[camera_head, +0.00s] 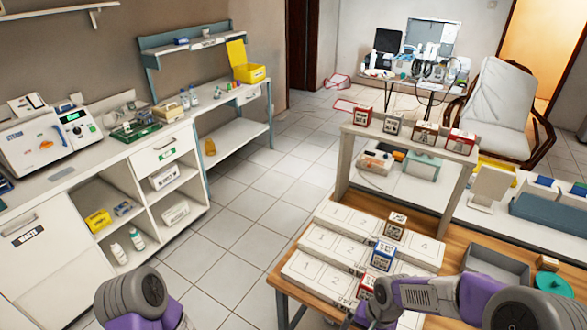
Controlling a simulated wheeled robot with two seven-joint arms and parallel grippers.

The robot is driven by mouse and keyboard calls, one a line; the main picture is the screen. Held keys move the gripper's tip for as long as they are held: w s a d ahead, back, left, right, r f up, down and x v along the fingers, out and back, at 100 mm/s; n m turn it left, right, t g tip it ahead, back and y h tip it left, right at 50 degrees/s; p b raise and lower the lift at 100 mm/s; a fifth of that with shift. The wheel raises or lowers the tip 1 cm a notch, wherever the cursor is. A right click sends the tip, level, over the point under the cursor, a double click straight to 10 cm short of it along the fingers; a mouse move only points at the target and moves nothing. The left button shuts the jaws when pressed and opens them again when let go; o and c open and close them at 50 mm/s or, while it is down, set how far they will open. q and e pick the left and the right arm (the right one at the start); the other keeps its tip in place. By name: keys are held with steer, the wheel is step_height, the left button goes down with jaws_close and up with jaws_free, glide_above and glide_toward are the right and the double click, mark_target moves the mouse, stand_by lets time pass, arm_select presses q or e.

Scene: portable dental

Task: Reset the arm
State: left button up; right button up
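My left arm (133,297) comes in at the bottom left edge, showing a grey joint and purple link. Its gripper is not in view. My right arm (430,294) comes in from the bottom right and reaches left over the front of the wooden table (476,241). Its far end bends down at the picture's bottom edge, and no fingers show there. Just beyond it are white numbered trays (318,242) with small boxes on them: a brown-and-white one (395,226), a blue-and-white one (382,256) and a red-and-white one (366,286), which is partly hidden.
A raised shelf (408,142) holds several small boxes. A grey bin (495,264) and a green round lid (554,283) lie at the table's right, near my arm. A white cabinet counter (102,166) lines the left wall. Tiled floor (236,229) is clear between counter and table.

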steer(key=s+a+f+n+y, duration=0.1)
steer(key=s+a+f, duration=0.3)
steer(key=f, duration=0.5)
steer(key=s+a+f+n+y, duration=0.1)
steer(key=s+a+f, duration=0.3)
steer(key=s+f, duration=0.3)
step_height(320, 180, down, 2)
steer(key=shift+s+f+n+t, duration=0.15)
steer(key=shift+s+n+t, duration=0.15)
steer(key=shift+n+t, duration=0.1)
steer(key=shift+c, duration=0.3)
